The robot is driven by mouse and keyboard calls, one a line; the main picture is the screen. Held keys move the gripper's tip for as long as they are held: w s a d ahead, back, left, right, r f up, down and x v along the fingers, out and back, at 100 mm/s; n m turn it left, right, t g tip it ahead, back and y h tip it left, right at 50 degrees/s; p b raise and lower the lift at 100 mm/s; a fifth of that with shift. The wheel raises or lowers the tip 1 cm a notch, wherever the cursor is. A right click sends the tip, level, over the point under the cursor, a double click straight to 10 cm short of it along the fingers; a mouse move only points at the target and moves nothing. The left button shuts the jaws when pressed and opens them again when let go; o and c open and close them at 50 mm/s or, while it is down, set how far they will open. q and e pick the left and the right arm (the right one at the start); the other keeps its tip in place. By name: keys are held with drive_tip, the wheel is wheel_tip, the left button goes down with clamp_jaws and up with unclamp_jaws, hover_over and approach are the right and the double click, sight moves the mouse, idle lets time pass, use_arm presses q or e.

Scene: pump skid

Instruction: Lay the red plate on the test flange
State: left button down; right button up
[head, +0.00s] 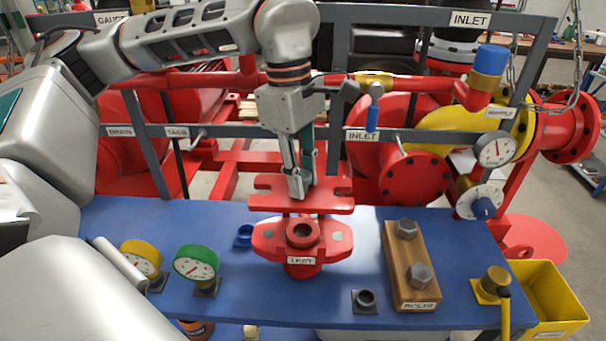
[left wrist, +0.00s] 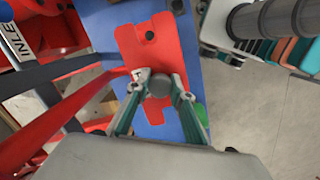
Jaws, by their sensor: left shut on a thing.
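The red plate (head: 330,199) has slots at its ends and hangs level in my left gripper (head: 304,190). The gripper is shut on a grey upright knob or handle on the plate. The left wrist view shows the fingers (left wrist: 160,85) closed around that grey round top, with the red plate (left wrist: 150,45) beneath. The red test flange (head: 265,240), with a round bore and a label on its front, stands on the blue bench. In the head view the plate appears above and behind the flange, overlapping its rear edge. Contact between them cannot be told. My right gripper is not in view.
On the blue bench (head: 350,285) stand a yellow gauge (head: 141,260), a green gauge (head: 196,264), a wooden block (head: 411,270) with two bolts, and a small black socket (head: 365,300). A grey frame (head: 220,130) with red piping rises behind. A yellow bin (head: 550,300) is at right.

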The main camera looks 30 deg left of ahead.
use_arm(q)
wheel_tip(320, 180, down, 2)
drive_tip(key=shift+w+f+b, duration=0.1)
drive_tip(key=shift+f+b, duration=0.15)
drive_tip(key=shift+b, duration=0.7)
wheel_tip(320, 180, down, 2)
drive_tip(key=shift+b, duration=0.85)
drive_tip(key=shift+f, duration=0.25)
drive_tip(key=shift+r, duration=0.1)
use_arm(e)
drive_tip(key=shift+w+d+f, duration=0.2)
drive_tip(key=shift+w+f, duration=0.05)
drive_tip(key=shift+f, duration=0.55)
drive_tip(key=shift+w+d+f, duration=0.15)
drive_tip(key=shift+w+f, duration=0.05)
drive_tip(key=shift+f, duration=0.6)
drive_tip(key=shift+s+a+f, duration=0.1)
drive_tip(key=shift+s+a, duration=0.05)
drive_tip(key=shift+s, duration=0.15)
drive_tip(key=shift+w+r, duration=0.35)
use_arm(q)
drive_tip(key=shift+p, duration=0.3)
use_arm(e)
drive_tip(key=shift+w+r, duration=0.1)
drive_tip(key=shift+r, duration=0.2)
